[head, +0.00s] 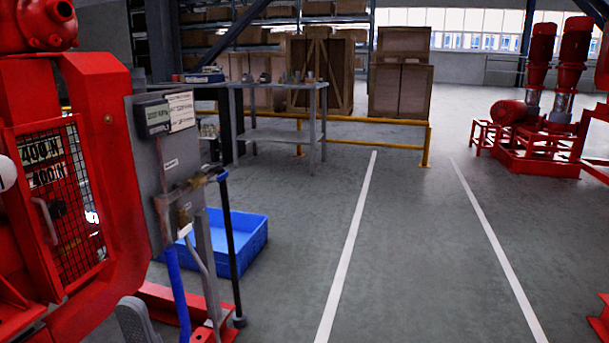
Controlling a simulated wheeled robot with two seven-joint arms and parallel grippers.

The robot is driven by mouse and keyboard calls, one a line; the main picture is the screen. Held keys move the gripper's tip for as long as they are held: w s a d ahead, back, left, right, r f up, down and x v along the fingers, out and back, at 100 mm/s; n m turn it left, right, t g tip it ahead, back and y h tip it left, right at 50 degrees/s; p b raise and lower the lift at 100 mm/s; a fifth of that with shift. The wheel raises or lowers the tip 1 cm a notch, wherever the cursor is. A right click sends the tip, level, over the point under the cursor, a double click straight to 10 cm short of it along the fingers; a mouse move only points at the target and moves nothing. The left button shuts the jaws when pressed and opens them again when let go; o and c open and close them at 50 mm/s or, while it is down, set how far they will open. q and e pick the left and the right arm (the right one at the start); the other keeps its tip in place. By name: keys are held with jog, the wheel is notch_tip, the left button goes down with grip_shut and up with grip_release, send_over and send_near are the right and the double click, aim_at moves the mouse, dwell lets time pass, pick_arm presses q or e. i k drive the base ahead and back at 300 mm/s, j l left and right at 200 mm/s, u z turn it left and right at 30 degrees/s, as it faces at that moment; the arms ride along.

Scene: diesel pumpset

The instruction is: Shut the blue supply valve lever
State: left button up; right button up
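A grey panel (140,180) stands beside the red press frame at the left. A small brass-coloured valve body (184,212) sits low on its right side, with a blue hose (177,290) running down below it. A small blue part (219,176) shows at the end of a short bar, at the top of a dark upright rod. I cannot tell for sure whether this blue part is the supply valve lever, or which way the lever is turned. Neither of my grippers can be made out in the head view.
The red press (100,170) with a mesh guard fills the left. A blue crate (243,235) lies on the floor behind the rod. A grey workbench (280,85) and yellow rail (385,121) stand behind. Red pumps (540,110) stand at right. The middle floor is clear.

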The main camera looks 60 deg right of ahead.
aim_at(222, 177)
jog(key=z, duration=1.5)
